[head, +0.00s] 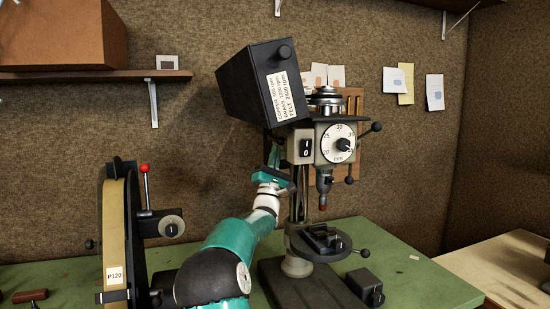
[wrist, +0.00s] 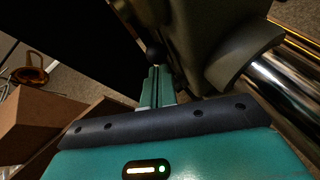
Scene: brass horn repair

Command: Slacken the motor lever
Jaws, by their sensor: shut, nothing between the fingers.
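My gripper (head: 274,152) reaches up to the left side of the drill head, under the cover. In the wrist view my gripper (wrist: 157,72) is shut and empty, its fingers together. A dark ball knob (wrist: 155,52) shows just beyond the fingertips, perhaps the motor lever's end; I cannot tell whether they touch. The rest of any lever is hidden in shadow.
A belt sander (head: 118,235) with a red-knobbed lever (head: 145,170) stands at the left. A shiny column (wrist: 280,90) runs close at the right in the wrist view. A shelf (head: 95,76) with a cardboard box (head: 60,35) is at the upper left.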

